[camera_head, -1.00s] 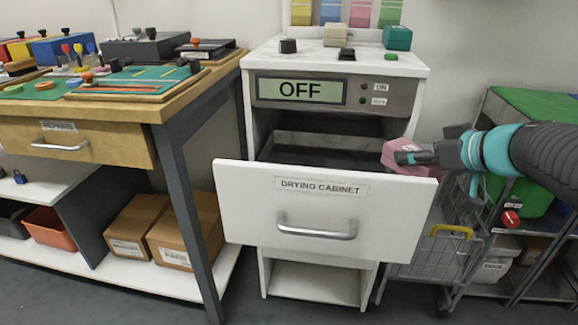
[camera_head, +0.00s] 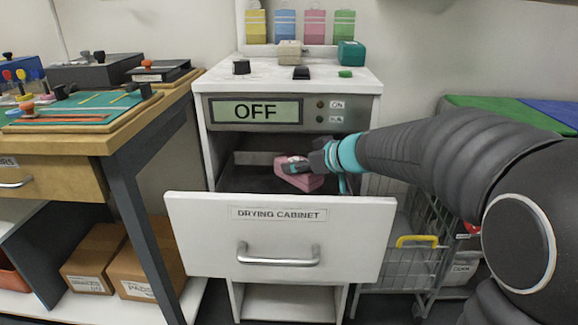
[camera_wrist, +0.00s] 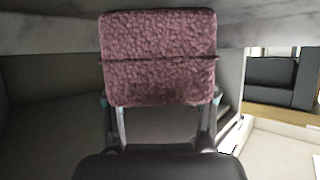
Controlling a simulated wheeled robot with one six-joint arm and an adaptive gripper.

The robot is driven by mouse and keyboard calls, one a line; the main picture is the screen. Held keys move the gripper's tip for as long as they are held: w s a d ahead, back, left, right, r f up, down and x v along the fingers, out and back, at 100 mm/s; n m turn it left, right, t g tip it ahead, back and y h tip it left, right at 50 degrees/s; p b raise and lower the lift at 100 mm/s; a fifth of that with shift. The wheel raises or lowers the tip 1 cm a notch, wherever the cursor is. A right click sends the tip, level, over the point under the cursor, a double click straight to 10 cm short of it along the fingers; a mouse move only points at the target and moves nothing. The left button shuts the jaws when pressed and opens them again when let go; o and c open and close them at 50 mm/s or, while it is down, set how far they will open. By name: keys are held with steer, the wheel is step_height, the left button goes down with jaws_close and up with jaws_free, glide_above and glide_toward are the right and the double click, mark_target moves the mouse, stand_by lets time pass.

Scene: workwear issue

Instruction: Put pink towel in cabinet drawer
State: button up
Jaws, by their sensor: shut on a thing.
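The pink towel (camera_head: 303,181) is a folded pink block. My gripper (camera_head: 292,166) is shut on it and holds it over the open cabinet drawer (camera_head: 279,214), near the drawer's right side. In the wrist view the towel (camera_wrist: 160,55) fills the space in front of my gripper's fingers (camera_wrist: 160,115), one finger at each side. The drawer has a white front labelled DRYING CABINET and a metal handle, and is pulled out. The front hides most of the drawer's inside, so I cannot tell how far the towel is above its floor.
The cabinet's display (camera_head: 256,111) reads OFF just above the drawer opening. A wire trolley (camera_head: 405,262) with a yellow handle stands at the right. A wooden workbench (camera_head: 92,140) stands at the left. Small items sit on the cabinet top (camera_head: 270,75).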

steer(key=x, duration=0.4)
steer(key=shift+f, duration=0.15)
steer(key=shift+w+a+f, duration=0.15)
steer(key=shift+w+f, duration=0.1)
steer(key=shift+f, duration=0.2)
steer(key=o, duration=1.3)
steer(key=shift+c, duration=0.2)
steer(key=shift+r, duration=0.2)
steer(key=shift+s+r+p, duration=0.1)
steer(key=shift+r+p, duration=0.05)
steer(key=shift+p, duration=0.15)
steer(key=b+v, duration=0.2)
steer(key=v, duration=0.9)
steer(key=shift+s+d, duration=0.3)
steer(key=shift+d, duration=0.05)
